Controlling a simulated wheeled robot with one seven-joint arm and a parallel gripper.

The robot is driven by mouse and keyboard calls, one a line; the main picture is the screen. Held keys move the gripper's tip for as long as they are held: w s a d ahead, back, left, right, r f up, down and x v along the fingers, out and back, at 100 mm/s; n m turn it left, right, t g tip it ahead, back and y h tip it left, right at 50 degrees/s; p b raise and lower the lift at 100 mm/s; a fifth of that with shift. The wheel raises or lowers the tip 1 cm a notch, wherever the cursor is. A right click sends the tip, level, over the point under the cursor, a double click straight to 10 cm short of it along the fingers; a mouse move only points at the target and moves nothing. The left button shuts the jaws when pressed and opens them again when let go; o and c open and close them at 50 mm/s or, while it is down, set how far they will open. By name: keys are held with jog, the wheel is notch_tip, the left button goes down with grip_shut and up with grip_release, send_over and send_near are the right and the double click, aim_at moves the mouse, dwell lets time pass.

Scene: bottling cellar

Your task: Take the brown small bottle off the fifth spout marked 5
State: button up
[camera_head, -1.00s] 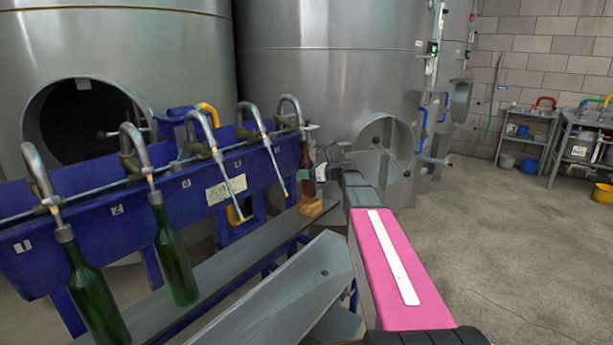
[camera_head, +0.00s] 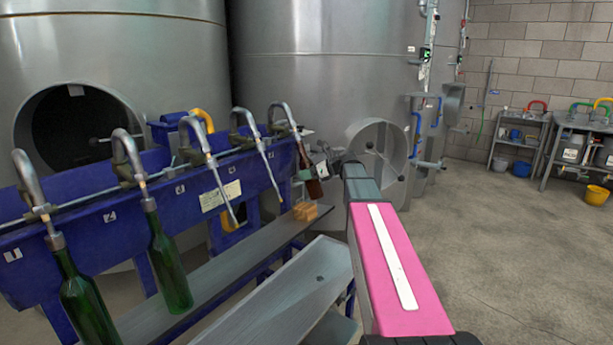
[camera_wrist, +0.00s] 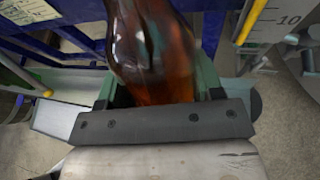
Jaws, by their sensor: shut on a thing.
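The brown bottle (camera_head: 312,182) hangs tilted at the fifth spout (camera_head: 286,108), the far end of the filler's row. Its neck is up at the spout's lower end; I cannot tell how much of the spout is inside. Its base is clear of the wooden block (camera_head: 305,211) on the bench. My gripper (camera_head: 318,172) is shut on the bottle's body, its fingers mostly hidden in the head view. In the wrist view the brown glass (camera_wrist: 155,55) fills the space between the green fingers (camera_wrist: 160,92). The bottle's mouth is out of that view.
Green bottles hang at the first (camera_head: 88,305) and second (camera_head: 168,262) spouts. The third (camera_head: 207,155) and fourth (camera_head: 258,145) spouts are empty. A grey bench (camera_head: 225,275) runs below. Steel tanks (camera_head: 310,60) stand behind. Open floor (camera_head: 500,260) lies to the right.

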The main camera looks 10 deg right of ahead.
jog(key=shift+s+d+r, duration=0.1)
jog(key=shift+d+r, duration=0.05)
jog(key=shift+r, duration=0.1)
jog(key=shift+s+f, duration=0.1)
jog(key=shift+f, duration=0.05)
jog(key=shift+s+d+f, duration=1)
jog(key=shift+f, duration=2.05)
jog(key=shift+s+d+f, duration=0.95)
jog(key=shift+d+f, duration=0.1)
jog(key=shift+f, duration=1.95)
jog(key=shift+s+d+f, duration=1)
jog(key=shift+f, duration=2.05)
jog(key=shift+s+d, duration=0.1)
jog(key=shift+s, duration=0.05)
jog(key=s+d+r, duration=0.2)
jog(key=s+d, duration=0.2)
jog(key=shift+s+d, duration=0.4)
